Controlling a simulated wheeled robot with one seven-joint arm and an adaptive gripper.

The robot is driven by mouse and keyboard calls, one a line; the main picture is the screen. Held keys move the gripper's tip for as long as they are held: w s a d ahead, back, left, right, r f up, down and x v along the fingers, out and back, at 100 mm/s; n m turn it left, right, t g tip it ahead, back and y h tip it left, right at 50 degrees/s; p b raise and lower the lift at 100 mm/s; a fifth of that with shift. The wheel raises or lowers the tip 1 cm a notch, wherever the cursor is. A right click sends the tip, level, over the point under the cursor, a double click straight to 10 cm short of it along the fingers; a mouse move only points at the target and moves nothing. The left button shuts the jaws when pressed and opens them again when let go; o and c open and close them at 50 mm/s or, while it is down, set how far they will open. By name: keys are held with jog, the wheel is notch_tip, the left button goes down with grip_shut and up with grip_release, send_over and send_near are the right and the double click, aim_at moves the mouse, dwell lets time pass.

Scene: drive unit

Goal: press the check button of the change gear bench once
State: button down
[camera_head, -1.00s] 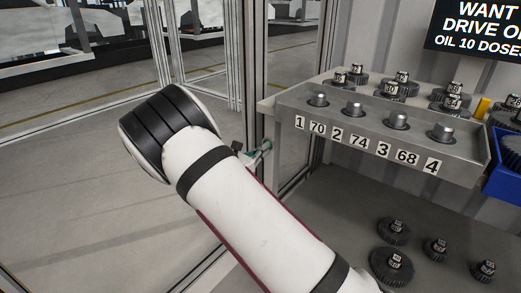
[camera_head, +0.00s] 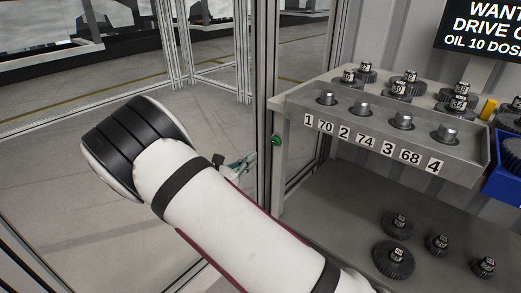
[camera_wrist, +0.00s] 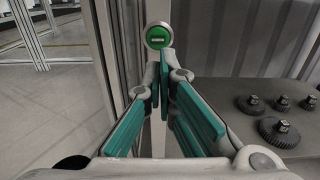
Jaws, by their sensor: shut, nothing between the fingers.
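The check button is a round green button with a pale rim (camera_wrist: 158,37) in the wrist view, straight beyond my fingertips. In the head view a small green button (camera_head: 277,141) shows on the left end of the change gear bench (camera_head: 300,112). My gripper (camera_wrist: 165,60) has its teal finger pads brought together at the tips, with nothing between them. In the head view my gripper (camera_head: 249,160) is partly hidden behind my white arm, left of the button and apart from it. The wrist view does not clearly show the gap from the fingertips to the button.
Numbered pegs stand on the bench's sloped front, with several gears behind. More gears (camera_head: 394,258) lie on the lower shelf. A blue bin (camera_head: 505,180) is at the right. A metal frame post (camera_head: 266,110) stands close to my gripper. The floor at left is clear.

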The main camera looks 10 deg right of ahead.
jog(key=shift+v, duration=1.2)
jog(key=shift+a, duration=0.1)
